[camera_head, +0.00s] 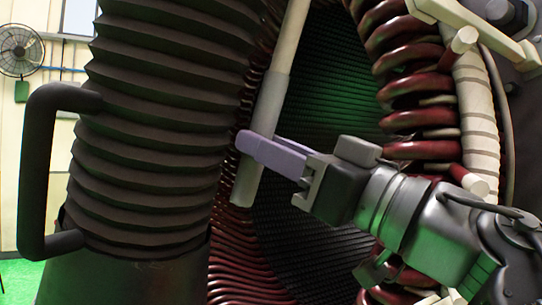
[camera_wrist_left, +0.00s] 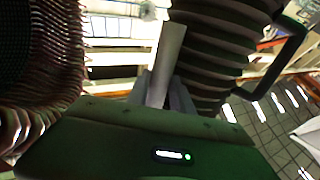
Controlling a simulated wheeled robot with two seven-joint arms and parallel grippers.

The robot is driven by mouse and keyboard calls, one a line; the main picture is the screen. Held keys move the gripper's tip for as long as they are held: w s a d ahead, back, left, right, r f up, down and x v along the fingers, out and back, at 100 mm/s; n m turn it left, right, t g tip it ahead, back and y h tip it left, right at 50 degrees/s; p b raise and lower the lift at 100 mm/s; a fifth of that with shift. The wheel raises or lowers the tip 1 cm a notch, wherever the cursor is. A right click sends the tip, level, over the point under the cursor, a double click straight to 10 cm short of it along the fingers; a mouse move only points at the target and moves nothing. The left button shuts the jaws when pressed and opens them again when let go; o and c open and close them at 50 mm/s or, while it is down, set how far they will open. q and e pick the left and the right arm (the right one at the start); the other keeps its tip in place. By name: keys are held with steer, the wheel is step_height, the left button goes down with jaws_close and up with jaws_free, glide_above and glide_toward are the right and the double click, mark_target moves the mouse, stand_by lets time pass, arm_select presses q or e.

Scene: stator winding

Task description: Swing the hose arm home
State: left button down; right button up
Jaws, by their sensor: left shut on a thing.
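A thick dark corrugated hose (camera_head: 150,120) fills the left of the head view, with a black loop handle (camera_head: 38,170) on its left side. It also shows at the upper right of the left wrist view (camera_wrist_left: 215,45). A pale rod (camera_head: 272,105) with a greyer sleeve slants down just right of the hose. My left gripper (camera_head: 248,145) has its lilac fingers across the rod's lower part. In the left wrist view, the gripper (camera_wrist_left: 163,92) is shut on the rod (camera_wrist_left: 168,55), one finger on each side. My right gripper is not in view.
The stator bore (camera_head: 320,110), dark and ribbed, lies behind the rod. Dark red coils (camera_head: 415,80) and pale bars (camera_head: 475,110) stand close around my arm on the right. A wall fan (camera_head: 20,50) hangs far back at the left.

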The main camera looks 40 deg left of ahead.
arm_select(q)
steer(key=shift+w+r, duration=0.15)
steer(key=shift+w, duration=0.05)
steer(key=c, duration=1.4)
jaws_free()
steer(key=shift+d, duration=0.1)
steer(key=v, duration=0.7)
steer(key=shift+d+f+b, duration=0.25)
steer(key=shift+d+b, duration=0.1)
steer(key=shift+b, duration=0.05)
